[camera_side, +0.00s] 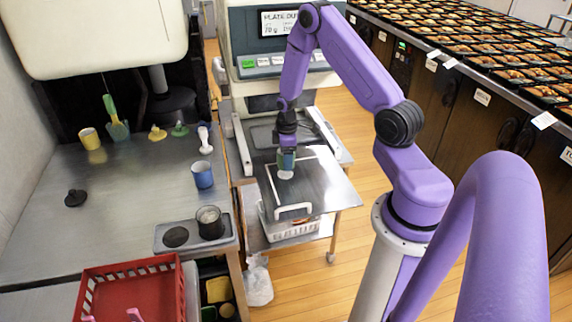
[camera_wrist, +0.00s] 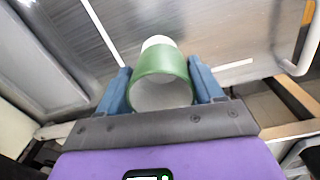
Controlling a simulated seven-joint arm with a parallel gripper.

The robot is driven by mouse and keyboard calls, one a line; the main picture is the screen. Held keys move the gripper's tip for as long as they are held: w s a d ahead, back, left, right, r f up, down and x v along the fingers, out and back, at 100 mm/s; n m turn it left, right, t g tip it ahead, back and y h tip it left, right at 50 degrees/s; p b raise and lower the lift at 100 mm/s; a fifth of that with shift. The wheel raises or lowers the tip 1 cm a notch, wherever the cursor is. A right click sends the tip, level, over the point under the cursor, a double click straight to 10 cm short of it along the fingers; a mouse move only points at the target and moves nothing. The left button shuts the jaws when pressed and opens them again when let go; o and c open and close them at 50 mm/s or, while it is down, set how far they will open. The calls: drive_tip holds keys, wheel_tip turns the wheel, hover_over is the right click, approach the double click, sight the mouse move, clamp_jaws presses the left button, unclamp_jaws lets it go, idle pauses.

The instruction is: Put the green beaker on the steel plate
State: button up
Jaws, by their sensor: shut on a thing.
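The green beaker (camera_wrist: 160,68) is between the two blue fingers of my gripper (camera_wrist: 160,88) in the wrist view, its open mouth facing the camera. My gripper (camera_side: 286,153) is shut on it and points down over the steel plate (camera_side: 328,182) in the side view. In that view the fingers cover much of the beaker (camera_side: 286,163). A pale patch shows just below the beaker; I cannot tell whether it is its base or a reflection. I cannot tell whether the beaker touches the plate. The plate's brushed surface fills the top of the wrist view (camera_wrist: 215,30).
White handles (camera_side: 293,210) edge the plate. A white basket (camera_side: 290,228) sits on the shelf below. The left counter (camera_side: 130,190) holds a blue cup (camera_side: 202,175), a yellow cup (camera_side: 89,138), a dark pot (camera_side: 209,222) and a red crate (camera_side: 130,267). The plate's right part is clear.

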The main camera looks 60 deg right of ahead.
drive_tip(key=shift+w+d+f, duration=0.15)
drive_tip(key=shift+w+f, duration=0.05)
drive_tip(key=shift+f, duration=1.65)
drive_tip(key=shift+f, duration=0.15)
drive_tip(key=o, duration=1)
